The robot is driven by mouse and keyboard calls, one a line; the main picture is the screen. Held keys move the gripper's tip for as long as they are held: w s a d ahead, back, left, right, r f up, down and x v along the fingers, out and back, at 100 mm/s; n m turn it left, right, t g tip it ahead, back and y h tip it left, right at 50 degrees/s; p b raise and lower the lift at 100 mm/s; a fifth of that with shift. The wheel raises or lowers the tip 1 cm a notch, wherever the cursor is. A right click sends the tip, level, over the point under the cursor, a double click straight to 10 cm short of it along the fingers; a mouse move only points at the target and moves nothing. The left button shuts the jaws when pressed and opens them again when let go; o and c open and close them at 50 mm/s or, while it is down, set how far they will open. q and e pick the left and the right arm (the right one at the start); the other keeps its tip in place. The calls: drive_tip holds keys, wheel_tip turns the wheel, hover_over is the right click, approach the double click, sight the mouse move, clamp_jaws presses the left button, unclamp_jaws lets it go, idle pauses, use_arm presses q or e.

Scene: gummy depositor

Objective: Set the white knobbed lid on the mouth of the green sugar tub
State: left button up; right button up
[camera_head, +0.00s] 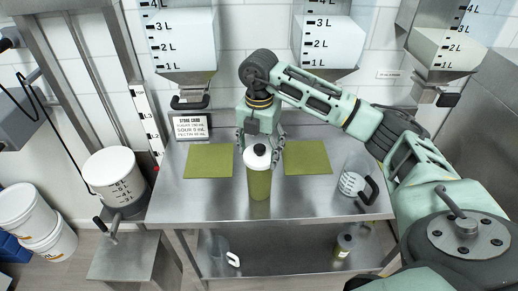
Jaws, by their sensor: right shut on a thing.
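The white lid (257,162) with a black knob is at the mouth of the green sugar tub (260,185), which stands upright on the steel table. The lid covers the mouth from this view; I cannot tell whether it rests on the rim or hangs just above it. My right gripper (260,145) reaches down from above and behind, its fingers on either side of the lid, shut on it. The contact at the lid's far side is partly hidden. My left gripper is not in view.
Two olive mats (208,161) and (307,157) flank the tub. A clear jug (352,184) with a black handle stands right, a recipe card (190,128) back left. Graduated hoppers (181,40) hang above. A white bucket (116,178) is left. The table's front is clear.

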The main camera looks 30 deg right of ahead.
sight(259, 147)
drive_tip(key=shift+f, duration=0.2)
drive_tip(key=shift+f+b, duration=0.3)
drive_tip(key=shift+b, duration=0.05)
drive_tip(key=o, duration=1.8)
drive_tip(key=shift+c, duration=0.2)
drive_tip(key=shift+r, duration=0.1)
wheel_tip(259, 147, up, 12)
drive_tip(key=shift+f, duration=0.1)
